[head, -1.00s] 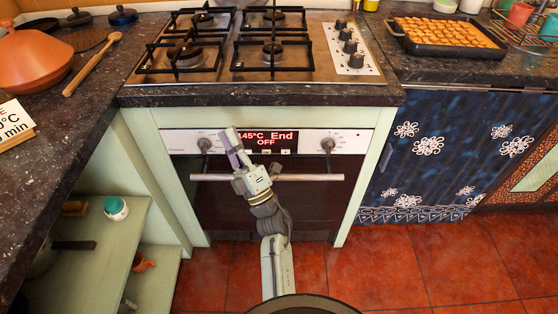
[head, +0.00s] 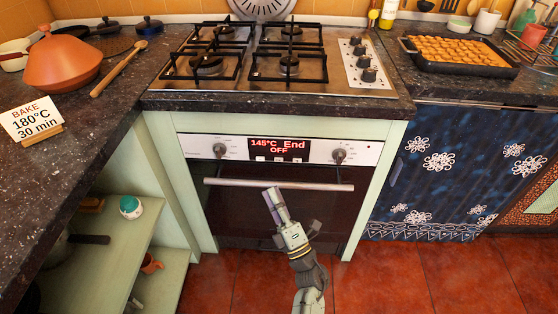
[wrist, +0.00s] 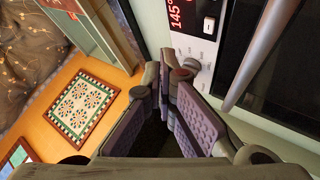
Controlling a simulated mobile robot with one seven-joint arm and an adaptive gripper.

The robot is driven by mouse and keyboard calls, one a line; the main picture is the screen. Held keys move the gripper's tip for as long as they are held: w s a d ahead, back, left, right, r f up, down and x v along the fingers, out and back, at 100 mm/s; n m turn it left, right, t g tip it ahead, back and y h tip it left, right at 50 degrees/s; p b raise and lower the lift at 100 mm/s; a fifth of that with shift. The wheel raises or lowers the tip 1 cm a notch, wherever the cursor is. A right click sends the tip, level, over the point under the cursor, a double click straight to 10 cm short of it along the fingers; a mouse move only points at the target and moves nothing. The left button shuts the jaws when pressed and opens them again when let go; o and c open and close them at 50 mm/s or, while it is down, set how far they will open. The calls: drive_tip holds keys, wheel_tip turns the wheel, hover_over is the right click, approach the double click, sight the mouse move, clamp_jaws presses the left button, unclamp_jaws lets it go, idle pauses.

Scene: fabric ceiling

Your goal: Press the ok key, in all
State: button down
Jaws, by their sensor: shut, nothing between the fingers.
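The oven's control panel (head: 360,152) has a lit red display (head: 279,148) reading 145°C, End and OFF. Small pale keys (head: 277,159) sit in a row along its lower edge; their labels are too small to read, so I cannot tell which is ok.
The oven handle (head: 310,186) runs across below the panel. A knob stands on each side of the display, left (head: 220,150) and right (head: 339,155). A card (head: 32,118) on the left counter reads BAKE 180°C 30 min. The hob (head: 210,92) is above.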

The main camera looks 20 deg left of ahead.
drive_tip(key=w+a+b, duration=0.2)
drive_tip(key=w, duration=0.6)
drive_tip(key=shift+a, duration=0.2)
drive_tip(key=shift+w, duration=0.15)
idle(1.1)
drive_tip(key=shift+w+a+b, duration=0.1)
drive_tip(key=shift+w+b, duration=0.25)
drive_tip(key=shift+b, duration=0.1)
drive_tip(key=shift+w+a+b, duration=0.15)
drive_tip(key=shift+w+b, duration=0.15)
drive_tip(key=shift+w, duration=0.15)
idle(0.5)
idle(0.4)
drive_tip(key=shift+s+d, duration=0.3)
drive_tip(key=shift+s, duration=0.55)
drive_tip(key=shift+s+d+p, duration=0.2)
drive_tip(key=shift+s, duration=0.6)
drive_tip(key=shift+s+d+p, duration=0.25)
drive_tip(key=shift+s, duration=0.55)
drive_tip(key=shift+s+d+p, duration=0.2)
drive_tip(key=shift+s, duration=0.6)
